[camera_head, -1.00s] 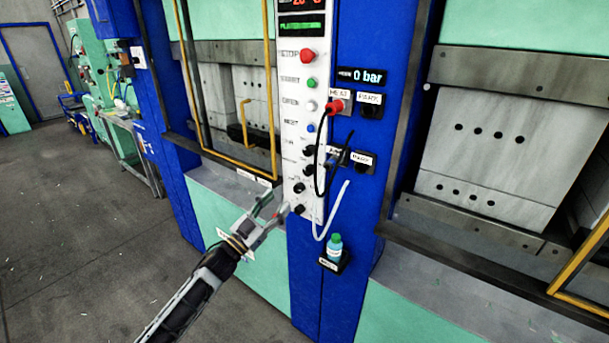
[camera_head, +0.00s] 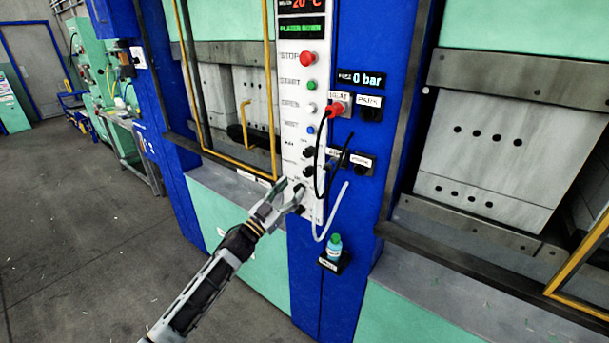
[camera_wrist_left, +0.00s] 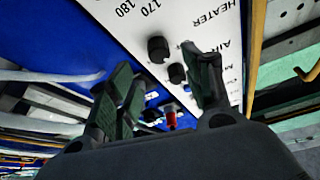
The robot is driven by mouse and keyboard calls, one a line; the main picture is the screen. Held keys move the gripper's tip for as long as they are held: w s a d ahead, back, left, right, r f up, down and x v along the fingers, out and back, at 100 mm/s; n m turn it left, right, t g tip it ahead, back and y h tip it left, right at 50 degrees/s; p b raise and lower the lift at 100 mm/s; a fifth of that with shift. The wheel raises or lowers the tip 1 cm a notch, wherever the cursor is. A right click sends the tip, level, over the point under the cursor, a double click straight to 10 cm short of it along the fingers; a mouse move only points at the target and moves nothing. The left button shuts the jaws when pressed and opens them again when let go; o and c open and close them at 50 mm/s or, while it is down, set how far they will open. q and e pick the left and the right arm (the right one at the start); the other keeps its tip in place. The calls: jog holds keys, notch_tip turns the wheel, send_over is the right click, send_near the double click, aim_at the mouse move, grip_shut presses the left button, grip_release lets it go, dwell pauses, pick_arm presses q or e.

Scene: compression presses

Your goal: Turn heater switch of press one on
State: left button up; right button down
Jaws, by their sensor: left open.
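The white control panel (camera_head: 299,100) of the press stands upright on a blue column, with several black knobs low on it. My left gripper (camera_head: 293,190) is open and empty at the panel's lower part, its fingers pointing at the low knobs. In the left wrist view, a black knob (camera_wrist_left: 158,49) and a second black knob (camera_wrist_left: 177,73) show between the open fingers. The printed word HEATER shows beyond the right finger, with the numbers 170 and 180 at the top. I cannot tell which knob is the heater switch, or whether the fingers touch one. My right gripper is out of view.
Right of the panel, a red plug (camera_head: 335,109) and black and white cables hang on the blue column. A small bottle (camera_head: 334,246) stands on a bracket below. A yellow guard frame (camera_head: 272,90) is left of the panel. Open floor lies at the left.

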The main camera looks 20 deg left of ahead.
aim_at(306, 173)
pick_arm(q)
jog(key=shift+p+x, duration=0.6)
jog(key=shift+x, duration=3)
jog(key=shift+c, duration=0.4)
jog(key=c, duration=0.9)
